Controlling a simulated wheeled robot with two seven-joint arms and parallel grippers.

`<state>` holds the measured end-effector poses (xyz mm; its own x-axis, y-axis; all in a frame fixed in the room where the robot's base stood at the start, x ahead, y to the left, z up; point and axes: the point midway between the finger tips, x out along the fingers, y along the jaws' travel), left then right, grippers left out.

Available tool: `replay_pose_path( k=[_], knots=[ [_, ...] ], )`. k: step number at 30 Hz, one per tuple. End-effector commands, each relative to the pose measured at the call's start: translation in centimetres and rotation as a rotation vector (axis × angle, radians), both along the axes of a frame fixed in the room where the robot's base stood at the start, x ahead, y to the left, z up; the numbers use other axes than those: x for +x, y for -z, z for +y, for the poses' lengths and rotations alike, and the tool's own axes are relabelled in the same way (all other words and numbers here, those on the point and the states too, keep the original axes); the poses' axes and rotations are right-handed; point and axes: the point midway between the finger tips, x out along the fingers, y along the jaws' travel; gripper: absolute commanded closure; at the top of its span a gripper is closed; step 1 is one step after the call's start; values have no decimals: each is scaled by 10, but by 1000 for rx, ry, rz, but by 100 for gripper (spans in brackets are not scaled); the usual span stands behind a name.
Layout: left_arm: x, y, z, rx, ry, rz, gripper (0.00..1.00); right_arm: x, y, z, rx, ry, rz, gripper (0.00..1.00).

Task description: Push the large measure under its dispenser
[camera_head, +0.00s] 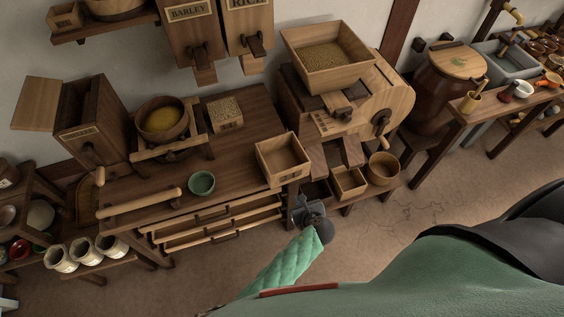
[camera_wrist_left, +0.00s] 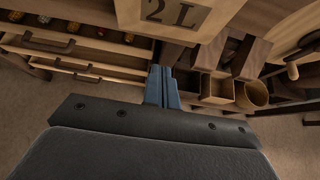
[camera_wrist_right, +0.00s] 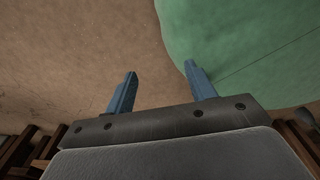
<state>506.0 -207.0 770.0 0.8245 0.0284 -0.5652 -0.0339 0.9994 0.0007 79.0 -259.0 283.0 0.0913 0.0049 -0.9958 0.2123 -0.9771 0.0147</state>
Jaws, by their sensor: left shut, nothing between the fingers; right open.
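The large measure (camera_head: 283,164), an open wooden box, stands at the right front corner of the dark wooden table (camera_head: 245,155). Its front, marked 2 L, shows in the left wrist view (camera_wrist_left: 175,14). My left gripper (camera_head: 298,206) is shut and empty, just in front of and below the measure; its fingers show together in the left wrist view (camera_wrist_left: 162,80). I cannot tell whether they touch it. Dispensers marked BARLEY (camera_head: 189,30) and RICE (camera_head: 247,22) hang on the wall behind. My right gripper (camera_wrist_right: 160,85) is open and empty over the floor, outside the head view.
A mill (camera_head: 340,95) stands right of the table, with small boxes below. Open table lies behind the measure.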

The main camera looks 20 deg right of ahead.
Motion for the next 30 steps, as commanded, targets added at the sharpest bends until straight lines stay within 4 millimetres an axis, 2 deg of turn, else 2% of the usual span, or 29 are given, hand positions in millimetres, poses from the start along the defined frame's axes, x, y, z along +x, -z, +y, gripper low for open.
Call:
replay_pose_path(
  k=[22,26,30],
  knots=[
    [54,1,3,-2,-1,-1,100,-1,29,-3,-3,-1,4,45],
    [62,1,3,-1,-1,-1,100,9,30,-2,-3,-1,-2,45],
    [70,1,3,-1,-1,-2,100,27,29,1,0,-2,-17,45]
  ],
)
